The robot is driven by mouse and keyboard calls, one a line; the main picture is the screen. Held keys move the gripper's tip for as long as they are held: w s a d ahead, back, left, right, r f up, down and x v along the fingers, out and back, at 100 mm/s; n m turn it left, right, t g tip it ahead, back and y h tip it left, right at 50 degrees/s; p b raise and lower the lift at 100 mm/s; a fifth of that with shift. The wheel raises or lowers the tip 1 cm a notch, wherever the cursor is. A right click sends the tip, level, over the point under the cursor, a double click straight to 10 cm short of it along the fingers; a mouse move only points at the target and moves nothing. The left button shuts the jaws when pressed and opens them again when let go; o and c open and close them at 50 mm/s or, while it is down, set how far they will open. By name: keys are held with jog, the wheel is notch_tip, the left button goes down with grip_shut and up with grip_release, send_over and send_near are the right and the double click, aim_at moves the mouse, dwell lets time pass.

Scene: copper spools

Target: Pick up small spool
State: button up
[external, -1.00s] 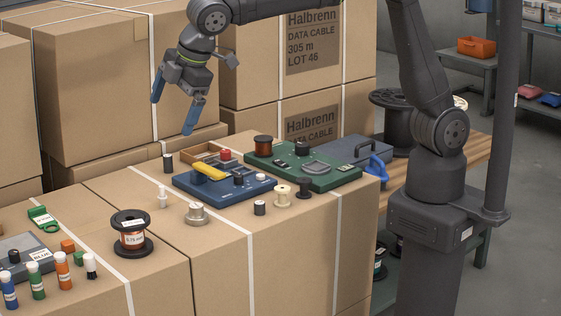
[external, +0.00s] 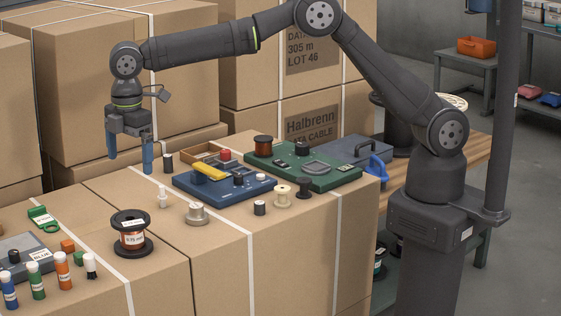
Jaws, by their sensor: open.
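A small cream spool (external: 283,196) stands on the cardboard box, in front of the blue tray. A small dark spool (external: 304,189) stands to its right. A larger black spool (external: 131,238) with a white label and copper-red winding stands at the front left. I cannot tell which of the small ones is the task's spool. My gripper (external: 130,165) is open and empty, its blue fingers pointing down. In the picture it is above the larger black spool and well left of the small spools.
The blue tray (external: 222,194) holds a yellow part and a dark knob. The green tray (external: 330,180) behind it bears a copper-wound spool (external: 263,146). A metal cylinder (external: 197,214), a white peg (external: 162,197) and a black cylinder (external: 259,208) stand nearby. Several coloured tubes are at the lower left.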

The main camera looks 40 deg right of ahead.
aim_at(132, 230)
jog(key=shift+w+a+f, duration=0.15)
jog(key=shift+f, duration=2.95)
jog(key=shift+w+a+f, duration=0.15)
jog(key=shift+w+f, duration=0.05)
jog(key=shift+f, duration=2.95)
jog(key=shift+w+a+f, duration=0.15)
jog(key=shift+f, duration=2.95)
jog(key=c, duration=1.3)
